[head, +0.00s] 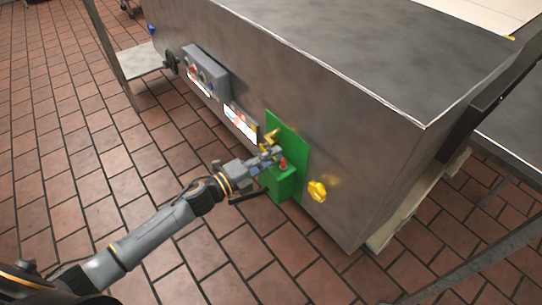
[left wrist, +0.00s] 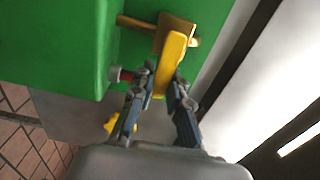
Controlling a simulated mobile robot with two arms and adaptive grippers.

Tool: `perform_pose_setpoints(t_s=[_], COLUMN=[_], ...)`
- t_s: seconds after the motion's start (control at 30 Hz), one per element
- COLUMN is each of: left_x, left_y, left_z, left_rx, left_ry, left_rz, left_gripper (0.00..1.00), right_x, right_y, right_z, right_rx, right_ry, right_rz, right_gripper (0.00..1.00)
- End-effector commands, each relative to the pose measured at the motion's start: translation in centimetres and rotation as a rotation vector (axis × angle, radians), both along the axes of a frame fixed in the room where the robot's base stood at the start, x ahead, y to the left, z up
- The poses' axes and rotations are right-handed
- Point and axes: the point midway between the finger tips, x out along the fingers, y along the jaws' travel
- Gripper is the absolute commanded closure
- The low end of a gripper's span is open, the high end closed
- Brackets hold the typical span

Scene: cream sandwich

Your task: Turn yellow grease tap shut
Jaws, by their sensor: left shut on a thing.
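The yellow tap (head: 271,136) sits on the green panel (head: 290,138) on the side of a grey machine. In the left wrist view its flat yellow handle (left wrist: 172,56) stands out from a brass-coloured pipe (left wrist: 134,24). My left gripper (head: 269,154) is at the tap in the head view. In the left wrist view its two fingers (left wrist: 164,80) are on either side of the handle's near end, shut on it. The fingers partly hide the tap in the head view. My right gripper is not in view.
A red knob (head: 283,163) sits close beside the gripper, above a green box (head: 284,186). A yellow knob (head: 317,191) is on the machine (head: 355,165) to the right. A grey control box (head: 206,71) is farther left. Tiled floor (head: 150,185) lies open in front.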

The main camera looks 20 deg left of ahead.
Motion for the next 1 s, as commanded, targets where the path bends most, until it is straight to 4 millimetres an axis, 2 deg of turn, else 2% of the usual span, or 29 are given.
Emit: perform_pose_setpoints(t_s=[0.27, 0.3, 0.4, 0.77, 1.0], left_x=[-0.1, -0.1, -0.1, -0.5, -3.8], left_y=[-0.1, -0.1, -0.1, 0.3, 2.9], left_z=[-0.2, -0.2, -0.2, -0.2, -0.3], left_rx=[0.003, 0.003, 0.003, 0.002, 0.002], left_ry=[0.001, 0.001, 0.0, 0.002, 0.006], left_rz=[-0.003, -0.003, -0.002, 0.0, 0.0], left_gripper=[1.0, 0.76, 0.6, 0.6, 0.6], right_x=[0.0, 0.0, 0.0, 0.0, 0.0], right_y=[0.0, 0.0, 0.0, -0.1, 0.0], right_z=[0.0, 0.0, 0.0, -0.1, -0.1], right_rx=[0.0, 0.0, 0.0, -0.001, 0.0], right_ry=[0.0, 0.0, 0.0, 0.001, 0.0], right_rz=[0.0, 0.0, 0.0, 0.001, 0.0], right_gripper=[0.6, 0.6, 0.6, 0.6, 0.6])
